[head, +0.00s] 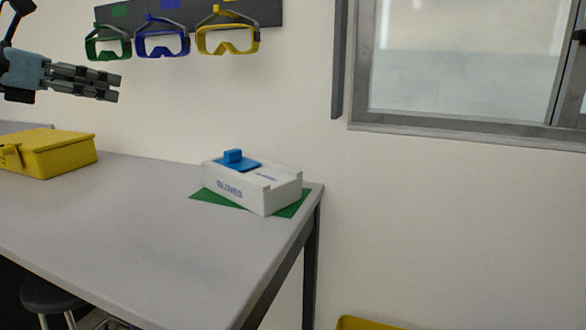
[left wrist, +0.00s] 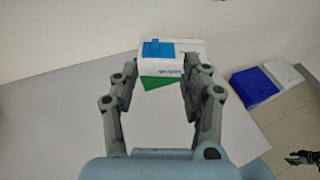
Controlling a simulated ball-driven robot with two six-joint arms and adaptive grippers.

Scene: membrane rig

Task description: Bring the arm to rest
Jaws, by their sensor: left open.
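My left gripper (head: 118,88) is at the upper left of the head view, above the table and in front of the wall. Its fingers point right and it holds nothing. In the left wrist view its two fingers (left wrist: 163,76) stand apart, with the glove box (left wrist: 160,68) seen beyond and between them. In the head view the white glove box (head: 238,190) sits on a green mat (head: 295,209) at the table's right end, well apart from the gripper. A blue piece with a raised knob (head: 235,158) lies on its top. My right gripper is not in the head view.
A yellow case (head: 55,158) stands at the left of the grey table (head: 150,225). Green, blue and yellow goggles (head: 228,39) hang on a wall rack. A blue and white thing (left wrist: 257,86) is on the floor. The table between case and glove box is clear.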

